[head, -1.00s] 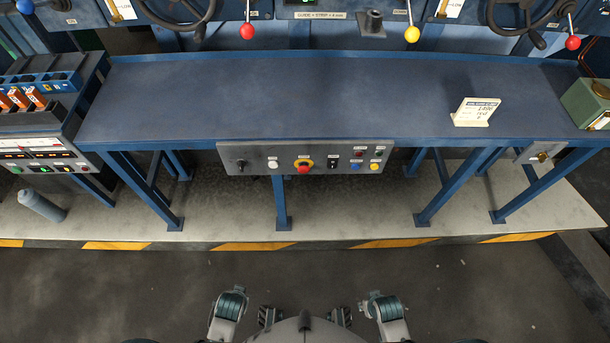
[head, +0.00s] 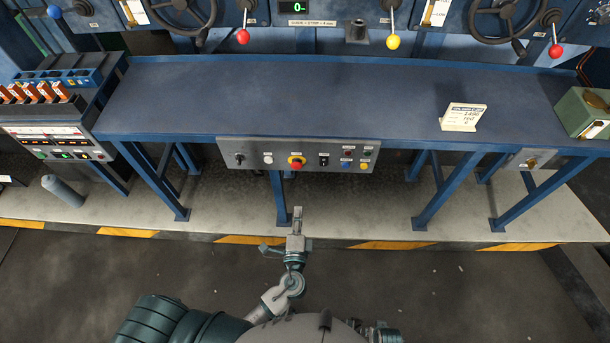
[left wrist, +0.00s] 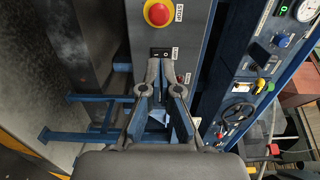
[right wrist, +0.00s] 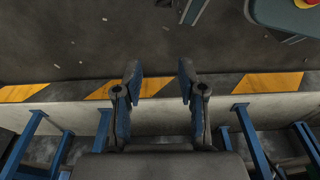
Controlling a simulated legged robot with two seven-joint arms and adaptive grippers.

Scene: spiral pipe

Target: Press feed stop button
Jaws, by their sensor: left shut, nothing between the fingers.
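A grey control panel (head: 230,154) hangs on the bench's front edge. It carries a red mushroom button in a yellow ring (head: 296,162), a white button (head: 268,159), a black switch (head: 323,160) and small red, green, blue and yellow buttons at its right. My left gripper (head: 297,215) is shut and empty, pointing at the panel from in front and below. In the left wrist view its fingertips (left wrist: 160,65) overlap the panel beside the black switch (left wrist: 166,53); contact cannot be told. My right gripper (right wrist: 160,72) is open and empty.
The blue bench (head: 280,95) spans the view above the panel, with a small sign (head: 462,117) and a green box (head: 585,113) on it. Blue legs stand on a raised platform with a yellow-black edge (head: 250,239).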

